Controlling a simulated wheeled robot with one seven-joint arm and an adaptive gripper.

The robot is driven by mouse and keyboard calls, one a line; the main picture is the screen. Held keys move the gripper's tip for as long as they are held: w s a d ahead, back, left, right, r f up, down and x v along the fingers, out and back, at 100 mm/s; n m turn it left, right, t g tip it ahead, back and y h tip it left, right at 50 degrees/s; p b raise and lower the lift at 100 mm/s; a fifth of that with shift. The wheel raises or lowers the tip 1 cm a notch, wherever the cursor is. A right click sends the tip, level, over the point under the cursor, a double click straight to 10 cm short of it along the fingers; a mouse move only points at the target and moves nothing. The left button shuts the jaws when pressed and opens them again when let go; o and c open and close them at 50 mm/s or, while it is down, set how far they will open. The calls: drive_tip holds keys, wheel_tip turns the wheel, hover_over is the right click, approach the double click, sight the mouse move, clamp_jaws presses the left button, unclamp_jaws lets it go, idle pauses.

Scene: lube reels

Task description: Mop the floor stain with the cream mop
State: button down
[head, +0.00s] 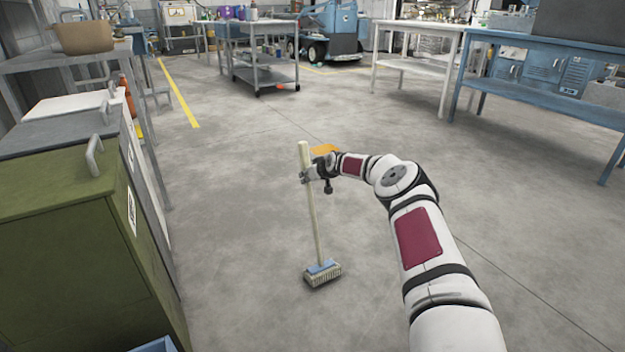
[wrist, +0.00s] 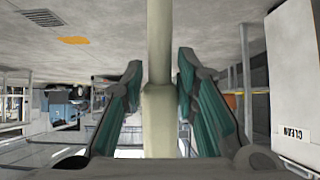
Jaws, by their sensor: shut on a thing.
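The cream mop (head: 318,230) is nearly upright in the head view, tilted slightly. Its blue-topped, bristled head (head: 322,273) is at or just above the floor; I cannot tell whether it touches. My gripper (head: 307,175) is shut on the upper handle, with a short length showing above it. In the wrist view the handle (wrist: 160,55) runs between the two fingers of my gripper (wrist: 160,95). An orange patch (head: 326,149), which looks like the stain, lies on the floor behind my gripper and is partly hidden. An orange patch (wrist: 73,40) also shows in the wrist view.
A green cabinet (head: 80,235) and shelving stand along the left. A grey cart (head: 262,60) and a blue machine (head: 335,30) are at the back. A white table (head: 415,65) and a blue workbench (head: 545,75) stand at the right. The middle floor is clear.

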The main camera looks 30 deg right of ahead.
drive_tip(key=shift+w+f, duration=0.15)
drive_tip(key=shift+w, duration=0.45)
drive_tip(key=shift+a, duration=0.1)
drive_tip(key=shift+a+r+p, duration=0.45)
drive_tip(key=shift+p, duration=0.2)
drive_tip(key=a+r+p, duration=0.4)
drive_tip(key=a+p, duration=0.1)
drive_tip(key=p, duration=0.1)
drive_tip(key=shift+s, duration=0.15)
drive_tip(key=a+r+p, duration=0.4)
drive_tip(key=a+p, duration=0.1)
drive_tip(key=a, duration=0.1)
drive_tip(key=shift+s+r, duration=0.1)
